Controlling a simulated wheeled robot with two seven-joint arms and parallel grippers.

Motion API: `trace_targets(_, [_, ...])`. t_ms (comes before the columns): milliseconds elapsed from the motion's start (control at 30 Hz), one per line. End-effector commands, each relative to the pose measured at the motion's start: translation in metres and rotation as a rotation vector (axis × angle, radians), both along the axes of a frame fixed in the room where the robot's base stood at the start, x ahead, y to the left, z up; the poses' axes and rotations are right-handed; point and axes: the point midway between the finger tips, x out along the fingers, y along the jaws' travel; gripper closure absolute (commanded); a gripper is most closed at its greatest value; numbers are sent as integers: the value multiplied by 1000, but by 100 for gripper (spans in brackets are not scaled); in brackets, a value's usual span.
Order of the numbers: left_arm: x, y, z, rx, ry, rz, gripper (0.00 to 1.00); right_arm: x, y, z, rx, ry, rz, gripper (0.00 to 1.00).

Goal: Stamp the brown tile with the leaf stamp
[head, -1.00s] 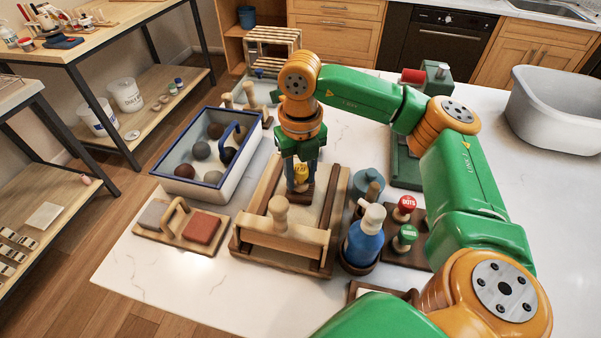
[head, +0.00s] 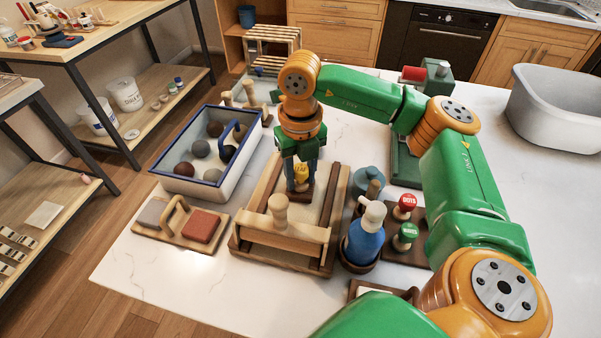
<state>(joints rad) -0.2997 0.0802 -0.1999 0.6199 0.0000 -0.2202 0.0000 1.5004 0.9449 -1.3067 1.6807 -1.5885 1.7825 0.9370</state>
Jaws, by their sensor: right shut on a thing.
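My right gripper (head: 301,172) points straight down and is shut on a yellow-topped stamp (head: 301,176), taken to be the leaf stamp; its label cannot be read. The stamp is upright over the wooden board with side rails (head: 272,252). A dark brown piece (head: 303,195) shows directly under the stamp, probably the brown tile; the gripper and stamp partly hide it. I cannot tell whether the stamp touches it. My left gripper is not in view.
A wooden roller or crossbar with a knob (head: 279,212) spans the board's front. To the left are a clay-ball box (head: 200,183) and a carrier (head: 178,240) with grey and red-brown blocks.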

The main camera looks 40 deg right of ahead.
Motion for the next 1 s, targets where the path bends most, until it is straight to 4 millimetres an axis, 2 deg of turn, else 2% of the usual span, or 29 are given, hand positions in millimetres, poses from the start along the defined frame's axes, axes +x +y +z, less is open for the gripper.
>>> trace_targets(500, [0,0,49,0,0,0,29,0,0,60,0,-2,0,100])
trace_targets(1000, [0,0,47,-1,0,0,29,0,0,59,1,-2,0,100])
